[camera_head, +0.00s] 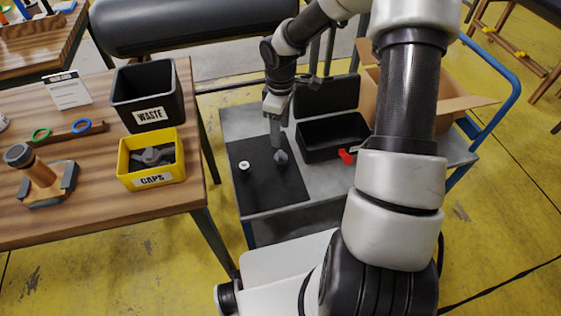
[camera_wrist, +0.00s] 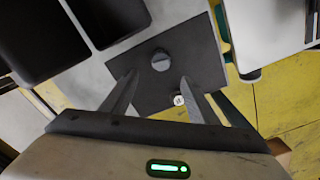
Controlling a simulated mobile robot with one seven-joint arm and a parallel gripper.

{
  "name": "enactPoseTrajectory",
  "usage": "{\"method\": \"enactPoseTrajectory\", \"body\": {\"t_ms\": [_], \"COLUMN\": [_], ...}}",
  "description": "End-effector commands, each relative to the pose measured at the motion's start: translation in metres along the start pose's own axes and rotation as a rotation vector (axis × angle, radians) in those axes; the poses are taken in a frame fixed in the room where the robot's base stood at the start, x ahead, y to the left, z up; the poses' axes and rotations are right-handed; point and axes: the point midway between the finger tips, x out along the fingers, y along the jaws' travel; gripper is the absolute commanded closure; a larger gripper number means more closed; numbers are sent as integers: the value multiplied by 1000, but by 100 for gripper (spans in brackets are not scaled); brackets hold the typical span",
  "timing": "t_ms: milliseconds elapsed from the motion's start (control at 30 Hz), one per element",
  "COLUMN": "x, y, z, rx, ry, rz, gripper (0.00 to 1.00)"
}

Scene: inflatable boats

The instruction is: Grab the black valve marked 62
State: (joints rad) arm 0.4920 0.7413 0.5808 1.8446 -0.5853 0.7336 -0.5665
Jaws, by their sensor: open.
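A dark grey-black valve (camera_head: 281,157) stands on a black mat (camera_head: 262,186) on the grey cart. Its number cannot be read. In the wrist view the round top of the valve (camera_wrist: 161,61) shows just beyond my fingertips, in line with the gap between them. My gripper (camera_head: 276,140) points down above the valve. In the wrist view my gripper (camera_wrist: 158,77) is open with nothing between its fingers. A small white round piece (camera_head: 244,166) sits on the mat to the left of the valve; it also shows in the wrist view (camera_wrist: 178,100), near the right finger.
An open black case (camera_head: 318,156) and a red item (camera_head: 346,156) are beside the mat, with a cardboard box (camera_head: 458,100) behind. The wooden table (camera_head: 110,212) on the left holds a black WASTE bin (camera_head: 150,115) and a yellow CAPS bin (camera_head: 150,180).

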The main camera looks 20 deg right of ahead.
Motion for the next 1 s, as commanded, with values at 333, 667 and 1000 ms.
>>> {"method": "enactPoseTrajectory", "body": {"t_ms": [333,667,1000], "x": [73,94,135], "y": [-1,-1,-2], "z": [0,0,-1], "rx": [-1,0,0], "ry": [-1,-1,0], "rz": [-1,-1,1], "gripper": [45,45,45]}}
